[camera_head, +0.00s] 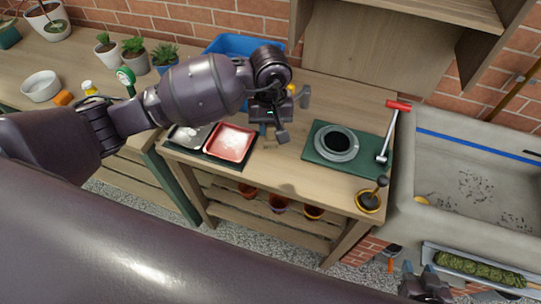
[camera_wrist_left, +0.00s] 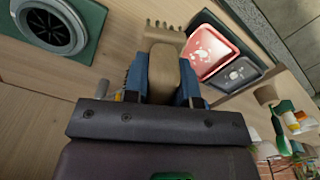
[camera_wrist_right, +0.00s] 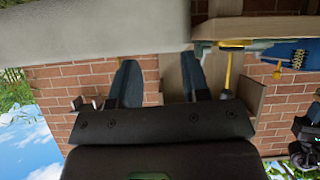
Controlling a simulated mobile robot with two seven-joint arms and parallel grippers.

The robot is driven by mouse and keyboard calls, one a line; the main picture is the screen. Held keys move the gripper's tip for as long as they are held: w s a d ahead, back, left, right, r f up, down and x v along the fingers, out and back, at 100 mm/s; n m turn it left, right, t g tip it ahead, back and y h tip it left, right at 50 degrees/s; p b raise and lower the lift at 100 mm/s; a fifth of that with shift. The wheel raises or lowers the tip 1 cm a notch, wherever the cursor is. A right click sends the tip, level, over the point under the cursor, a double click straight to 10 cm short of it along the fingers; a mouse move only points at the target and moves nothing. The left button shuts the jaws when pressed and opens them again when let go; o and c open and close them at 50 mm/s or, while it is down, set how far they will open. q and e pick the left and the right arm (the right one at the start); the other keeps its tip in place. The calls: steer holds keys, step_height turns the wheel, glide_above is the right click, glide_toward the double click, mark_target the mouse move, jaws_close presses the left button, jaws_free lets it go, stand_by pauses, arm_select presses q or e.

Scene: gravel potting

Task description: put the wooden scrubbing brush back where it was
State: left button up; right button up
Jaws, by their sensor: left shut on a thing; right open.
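My left gripper (camera_head: 271,122) is above the middle of the wooden bench in the head view. In the left wrist view, its fingers (camera_wrist_left: 163,88) are shut on the wooden scrubbing brush (camera_wrist_left: 163,70), a tan block whose toothed end points away from the wrist. The brush is mostly hidden by the gripper in the head view. It is between the round grey dish and the red tray in the left wrist view. My right gripper (camera_head: 428,284) is at the lower right of the head view, in front of the sink. Its fingers (camera_wrist_right: 158,82) are apart and empty.
A red tray (camera_head: 231,141) and a grey tray (camera_head: 188,134) lie on the bench's left. A green mat (camera_head: 320,161) with a round grey dish (camera_head: 337,142) and a red-handled tool (camera_head: 390,130) lies right. A concrete sink (camera_head: 450,160) adjoins. Bare bench shows between the mats.

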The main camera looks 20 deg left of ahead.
arm_select(q)
step_height(320, 180, down, 9)
steer(key=shift+f, duration=0.1)
step_height(320, 180, down, 3)
steer(key=shift+f, duration=0.5)
arm_select(e)
steer(key=shift+r, duration=0.35)
arm_select(q)
steer(key=shift+f, duration=0.15)
arm_select(e)
steer(key=shift+w+f, duration=0.1)
